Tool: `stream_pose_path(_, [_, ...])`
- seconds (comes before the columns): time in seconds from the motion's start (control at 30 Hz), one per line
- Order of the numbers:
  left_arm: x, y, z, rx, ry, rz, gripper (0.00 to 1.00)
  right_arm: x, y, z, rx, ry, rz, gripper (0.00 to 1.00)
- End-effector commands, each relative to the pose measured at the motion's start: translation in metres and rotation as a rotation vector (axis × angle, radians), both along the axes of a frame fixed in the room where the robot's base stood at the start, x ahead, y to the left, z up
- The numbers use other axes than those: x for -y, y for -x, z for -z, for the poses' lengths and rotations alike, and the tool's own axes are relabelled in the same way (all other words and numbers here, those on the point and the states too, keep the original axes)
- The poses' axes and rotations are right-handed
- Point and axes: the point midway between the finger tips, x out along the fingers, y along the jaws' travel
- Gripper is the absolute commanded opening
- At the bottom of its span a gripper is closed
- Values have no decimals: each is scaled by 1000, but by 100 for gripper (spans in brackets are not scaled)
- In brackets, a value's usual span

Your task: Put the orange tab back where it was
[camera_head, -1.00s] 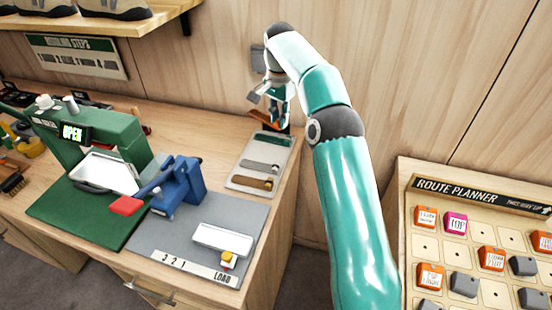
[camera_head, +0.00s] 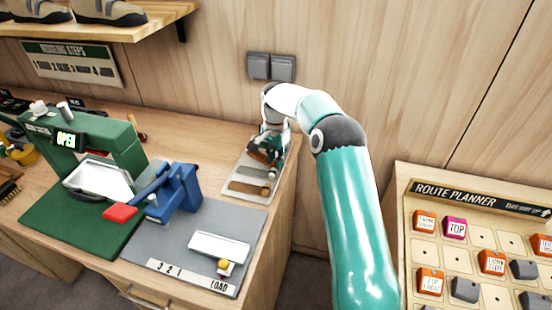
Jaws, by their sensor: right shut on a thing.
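My right gripper (camera_head: 266,150) is over the far end of a light grey tray (camera_head: 233,192) at the back right of the bench. It is shut on the orange tab (camera_head: 262,156), which shows as a small orange-brown edge under the fingers. I cannot tell whether the tab touches the tray. A grey strip (camera_head: 257,171) and a brown strip (camera_head: 248,188) lie in the tray's nearer part. The tray's far part is hidden by the gripper. My left gripper is not in view.
A blue clamp-like device (camera_head: 180,190) with a red handle end stands on a grey mat (camera_head: 185,240), left of the tray. A green press (camera_head: 85,150) stands further left. The route planner board (camera_head: 480,196) is at the right. Wall switches (camera_head: 271,67) are behind my arm.

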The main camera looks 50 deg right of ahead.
Motion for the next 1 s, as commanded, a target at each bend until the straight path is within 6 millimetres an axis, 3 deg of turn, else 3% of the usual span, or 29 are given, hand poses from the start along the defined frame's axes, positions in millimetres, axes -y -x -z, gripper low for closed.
stream_pose_path(0.2, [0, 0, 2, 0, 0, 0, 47, 0, 0, 2, 0, 0, 0, 0])
stream_pose_path(0.23, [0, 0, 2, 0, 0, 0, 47, 0, 0, 2, 0, 0, 0, 20])
stream_pose_path(0.4, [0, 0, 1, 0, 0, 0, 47, 0, 0, 2, 0, 0, 0, 44])
stream_pose_path(0.77, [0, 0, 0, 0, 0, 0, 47, 1, 0, -3, 1, 1, 2, 44])
stream_pose_path(1.0, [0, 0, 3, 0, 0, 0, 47, 1, 0, -35, 6, 3, 2, 44])
